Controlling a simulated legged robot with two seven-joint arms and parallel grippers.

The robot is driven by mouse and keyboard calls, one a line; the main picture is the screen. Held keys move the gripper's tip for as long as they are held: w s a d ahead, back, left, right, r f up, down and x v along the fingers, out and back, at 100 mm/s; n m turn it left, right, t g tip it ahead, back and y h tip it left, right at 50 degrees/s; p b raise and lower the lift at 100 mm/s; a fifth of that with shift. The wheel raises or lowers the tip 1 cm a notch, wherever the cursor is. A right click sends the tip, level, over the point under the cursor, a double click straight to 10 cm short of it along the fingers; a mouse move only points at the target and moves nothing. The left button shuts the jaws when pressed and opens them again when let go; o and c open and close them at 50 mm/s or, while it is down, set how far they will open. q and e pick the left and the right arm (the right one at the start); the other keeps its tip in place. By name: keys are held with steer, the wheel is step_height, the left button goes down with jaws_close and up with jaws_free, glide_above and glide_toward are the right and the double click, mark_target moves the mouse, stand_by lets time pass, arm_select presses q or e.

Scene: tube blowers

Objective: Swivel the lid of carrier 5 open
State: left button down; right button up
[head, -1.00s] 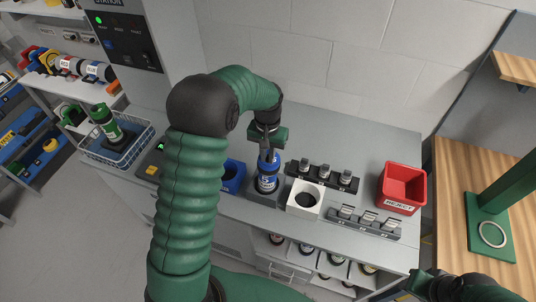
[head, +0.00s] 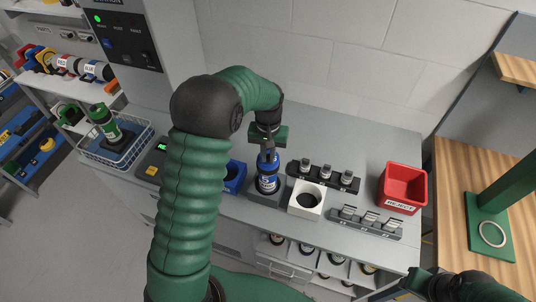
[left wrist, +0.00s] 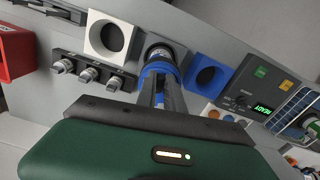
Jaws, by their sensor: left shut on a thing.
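The blue carrier (head: 268,182) stands upright in a grey holder on the counter in the head view. Its label is too small to read surely. My left gripper (head: 267,154) comes down from above and is shut on the top of the carrier. In the left wrist view, the two fingers (left wrist: 160,88) close on the blue lid part (left wrist: 160,70). The fingers hide part of the lid, and I cannot tell how far it is turned. My right gripper (head: 425,284) is at the bottom right, away from the carrier; its fingers are unclear.
Dark and grey racks (head: 365,222) with small vials stand to the right, then a red bin (head: 403,188). A wire basket (head: 118,150) with a green carrier is at left.

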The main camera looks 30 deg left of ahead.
arm_select(q)
steer(key=shift+w+d+n, duration=0.1)
steer(key=shift+n, duration=0.7)
steer(key=shift+d+n, duration=0.2)
steer(key=shift+n, duration=0.2)
steer(key=d+n, duration=0.1)
steer(key=w+n+p, duration=0.1)
steer(key=n, duration=0.1)
steer(key=shift+w+d+n, duration=0.25)
steer(key=shift+d+n, duration=0.05)
steer(key=shift+d, duration=0.1)
steer(key=w+a+n+p, duration=0.1)
steer(key=w+n+p, duration=0.3)
steer(key=n, duration=1.4)
steer(key=w, duration=0.3)
steer(key=shift+w+a, duration=0.2)
steer(key=shift+a+n, duration=0.1)
steer(key=shift+n, duration=0.4)
steer(key=c, duration=1.4)
jaws_free()
steer(key=shift+w, duration=0.1)
steer(key=shift+c, duration=0.2)
